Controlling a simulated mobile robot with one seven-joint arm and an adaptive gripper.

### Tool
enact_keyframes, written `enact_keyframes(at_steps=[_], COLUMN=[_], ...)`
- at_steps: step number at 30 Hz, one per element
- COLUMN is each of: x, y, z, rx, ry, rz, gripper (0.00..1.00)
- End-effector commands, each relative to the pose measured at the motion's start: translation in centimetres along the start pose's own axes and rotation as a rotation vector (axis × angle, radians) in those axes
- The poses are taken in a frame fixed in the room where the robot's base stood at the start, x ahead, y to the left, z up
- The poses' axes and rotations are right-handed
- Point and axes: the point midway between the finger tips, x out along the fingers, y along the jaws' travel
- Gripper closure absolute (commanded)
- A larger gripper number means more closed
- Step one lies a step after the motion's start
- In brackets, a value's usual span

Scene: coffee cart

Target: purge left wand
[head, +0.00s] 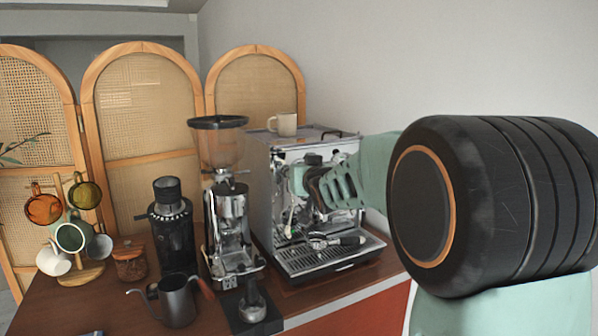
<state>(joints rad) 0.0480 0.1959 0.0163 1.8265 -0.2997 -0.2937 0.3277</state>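The silver espresso machine (258,185) stands on the wooden cart top, its front turned toward the right. My green and black gripper (306,182) is at the upper left part of the machine's front, near the left wand and knob area. My arm comes in from the right and covers the machine's upper right front. The fingertips are small and dark against the machine, so their opening and any contact are unclear. The left wand cannot be made out clearly there. A portafilter (345,240) with a dark handle sits low at the front, above the drip tray (310,262).
A grinder with a hopper (222,150) stands just left of the machine. A black grinder (170,225), a dark kettle (178,300), a jar (130,265) and a mug tree (90,272) are further left. A tamper (252,308) stands near the front edge. A cup (287,124) is on the machine.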

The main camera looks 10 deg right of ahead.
Motion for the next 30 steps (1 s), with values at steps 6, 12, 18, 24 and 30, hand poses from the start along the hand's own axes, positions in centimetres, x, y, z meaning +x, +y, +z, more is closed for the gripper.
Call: enact_keyframes(at_steps=[6,12,18,24,30], x=[-1.6,-4.6,-6.8,-7.5,-7.5], y=[0.0,0.0,0.0,0.0,0.0], z=[-0.1,-0.1,-0.1,0.0,0.0], rx=[-0.001,0.000,-0.001,0.001,0.000], ry=[0.001,0.002,0.002,0.000,0.000], rz=[0.000,0.001,0.000,0.000,0.000], gripper=[0.63,0.63,0.63,0.63,0.63])
